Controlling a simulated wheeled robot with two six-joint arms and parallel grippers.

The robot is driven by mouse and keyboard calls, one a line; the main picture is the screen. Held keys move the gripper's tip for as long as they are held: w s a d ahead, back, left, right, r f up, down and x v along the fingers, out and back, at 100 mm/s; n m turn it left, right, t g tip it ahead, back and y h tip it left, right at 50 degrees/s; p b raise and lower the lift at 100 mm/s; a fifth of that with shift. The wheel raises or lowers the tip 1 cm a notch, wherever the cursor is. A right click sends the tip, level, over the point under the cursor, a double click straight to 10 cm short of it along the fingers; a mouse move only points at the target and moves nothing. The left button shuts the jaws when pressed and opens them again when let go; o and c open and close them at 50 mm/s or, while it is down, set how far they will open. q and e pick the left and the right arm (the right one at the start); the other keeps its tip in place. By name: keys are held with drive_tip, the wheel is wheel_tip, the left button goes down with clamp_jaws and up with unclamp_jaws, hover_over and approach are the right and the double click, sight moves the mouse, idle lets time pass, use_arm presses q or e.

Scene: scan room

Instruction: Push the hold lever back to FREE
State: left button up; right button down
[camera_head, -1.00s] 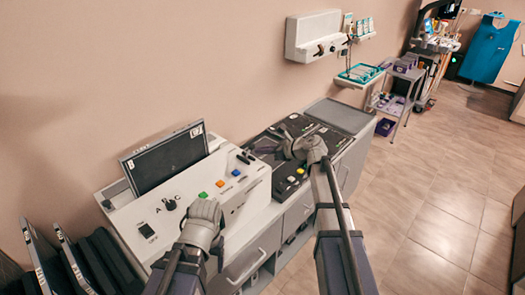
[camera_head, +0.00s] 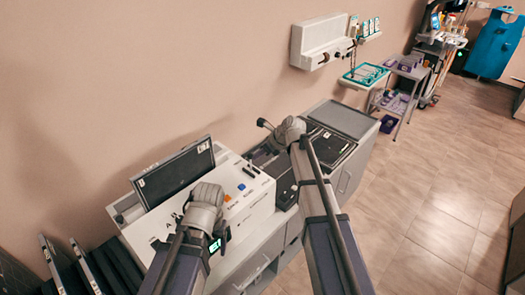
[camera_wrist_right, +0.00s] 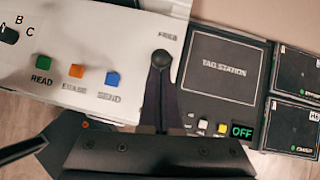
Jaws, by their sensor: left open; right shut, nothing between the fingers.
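The hold lever (camera_wrist_right: 162,62) is a dark stalk with a round knob, in the middle of the right wrist view. It stands at the right edge of the white console, just below a small label that seems to read FREE. In the head view its black knob (camera_head: 262,123) shows just left of my right gripper (camera_head: 282,129). My right gripper is shut and empty, its dark fingers in line with the lever in the wrist view; I cannot tell whether they touch. My left gripper (camera_head: 208,192) is open above the white console (camera_head: 255,205).
The console has green, orange and blue buttons (camera_wrist_right: 112,80) and a tilted monitor (camera_head: 175,172). Right of the lever is a dark TAG STATION panel (camera_wrist_right: 220,68) with a green OFF display (camera_wrist_right: 242,131). Dark panels (camera_head: 100,265) stand at lower left. Floor is clear at right.

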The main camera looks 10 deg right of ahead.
use_arm(q)
drive_tip(key=shift+r, duration=0.65)
use_arm(e)
drive_tip(key=shift+w+a+r+g+h, duration=0.1)
drive_tip(key=shift+w+a+g+h, duration=0.2)
drive_tip(key=shift+g, duration=0.2)
use_arm(q)
drive_tip(key=shift+r, duration=0.1)
use_arm(e)
drive_tip(key=shift+r+p, duration=0.85)
drive_tip(key=shift+p, duration=0.1)
use_arm(q)
drive_tip(key=shift+r, duration=0.7)
